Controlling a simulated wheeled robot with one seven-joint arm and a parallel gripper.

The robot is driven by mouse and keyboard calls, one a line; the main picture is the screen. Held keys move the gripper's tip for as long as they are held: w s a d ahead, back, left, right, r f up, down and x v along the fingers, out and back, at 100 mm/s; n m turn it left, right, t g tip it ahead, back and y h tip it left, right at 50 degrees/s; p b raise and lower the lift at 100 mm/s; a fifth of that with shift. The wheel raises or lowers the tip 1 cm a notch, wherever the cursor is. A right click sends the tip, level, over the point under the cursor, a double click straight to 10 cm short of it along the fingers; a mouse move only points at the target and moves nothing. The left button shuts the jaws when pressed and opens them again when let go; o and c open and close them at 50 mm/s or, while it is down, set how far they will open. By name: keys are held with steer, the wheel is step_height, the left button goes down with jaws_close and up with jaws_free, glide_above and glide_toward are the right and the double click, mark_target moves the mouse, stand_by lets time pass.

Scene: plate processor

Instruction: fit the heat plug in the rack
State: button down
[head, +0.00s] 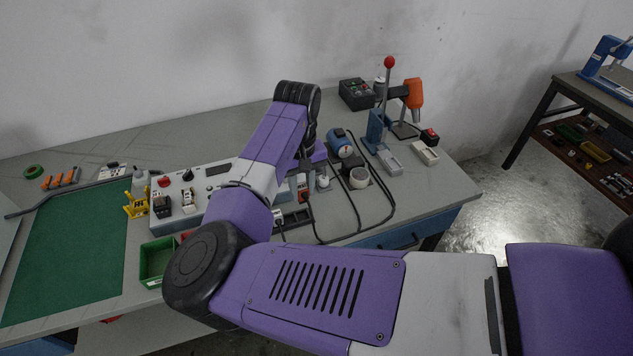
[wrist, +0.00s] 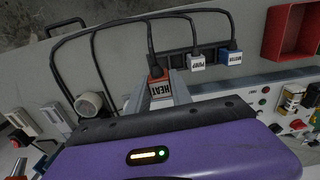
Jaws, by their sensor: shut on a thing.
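The heat plug (wrist: 159,90) is an orange-red and grey block labelled HEAT, with a black cable rising from its far end. My gripper (wrist: 161,86) is shut on it in the wrist view, one finger on each side. The rack (wrist: 180,58) is a dark strip with slots just beyond and right of the plug. The pump plug (wrist: 196,61) and the blue motor plug (wrist: 229,55) sit in it. In the head view the rack (head: 296,218) is partly hidden by my arm, and the heat plug (head: 303,192) shows small beside it. I cannot tell whether the plug touches the rack.
A control panel (head: 217,186) with knobs and switches stands left of my gripper. A green bin (head: 156,260) is at the front edge; a red bin (wrist: 291,33) shows in the wrist view. Black cables loop over the bench on the right, near a blue motor (head: 341,142) and a press (head: 377,132).

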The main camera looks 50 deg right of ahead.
steer(key=shift+w+f+m, duration=0.15)
steer(key=shift+w+m, duration=0.05)
steer(key=shift+m, duration=0.1)
steer(key=shift+f+b, duration=0.15)
steer(key=shift+b, duration=0.15)
step_height(320, 180, down, 6)
steer(key=b, duration=0.6)
steer(key=shift+r, duration=0.25)
steer(key=shift+p, duration=1.3)
stand_by(1.0)
steer(key=shift+f+b, duration=0.4)
steer(key=shift+f, duration=0.5)
stand_by(0.6)
steer(key=c, duration=1.1)
jaws_free()
steer(key=shift+r, duration=3.9)
